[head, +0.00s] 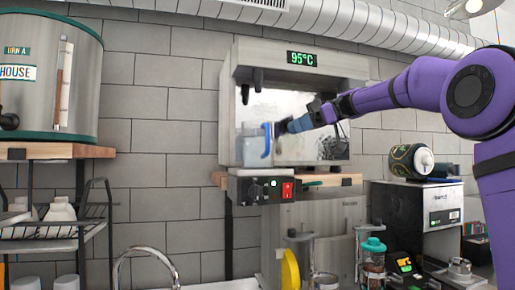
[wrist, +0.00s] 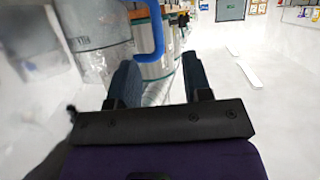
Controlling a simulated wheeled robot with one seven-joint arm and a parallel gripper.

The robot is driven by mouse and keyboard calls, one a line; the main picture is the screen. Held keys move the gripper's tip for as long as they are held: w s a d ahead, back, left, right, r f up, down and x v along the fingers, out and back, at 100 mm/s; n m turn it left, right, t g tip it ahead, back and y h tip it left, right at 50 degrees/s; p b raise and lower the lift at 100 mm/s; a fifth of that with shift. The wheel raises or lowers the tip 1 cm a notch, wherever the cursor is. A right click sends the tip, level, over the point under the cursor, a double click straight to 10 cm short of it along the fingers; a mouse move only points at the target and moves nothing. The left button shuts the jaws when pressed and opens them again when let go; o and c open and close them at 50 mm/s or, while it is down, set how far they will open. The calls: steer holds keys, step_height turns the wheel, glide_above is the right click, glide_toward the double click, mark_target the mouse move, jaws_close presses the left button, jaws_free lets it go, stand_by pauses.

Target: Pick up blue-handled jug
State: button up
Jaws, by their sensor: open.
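The clear jug (head: 249,147) stands under the hot-water dispenser at the left side of its bay. Its blue handle (head: 267,141) is on its right side, facing my gripper (head: 283,127). My gripper reaches in from the right, just right of the handle. In the wrist view the open fingers (wrist: 160,82) point forward, with the blue handle (wrist: 151,34) beyond them and nearer the left finger. The clear jug body (wrist: 97,28) shows to the left. I see nothing held, and cannot tell whether a finger touches the handle.
The dispenser (head: 343,62) reads 95°C and encloses the jug above and behind. A wooden shelf (head: 335,180) and a switch box (head: 262,190) are below. A large urn (head: 40,75) stands left, a sealing machine (head: 415,205) lower right, and a tap (head: 148,252) below.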

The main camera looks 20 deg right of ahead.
mark_target(267, 147)
steer(key=x, duration=0.9)
steer(key=shift+w+f, duration=0.25)
steer(key=shift+r, duration=0.1)
jaws_close()
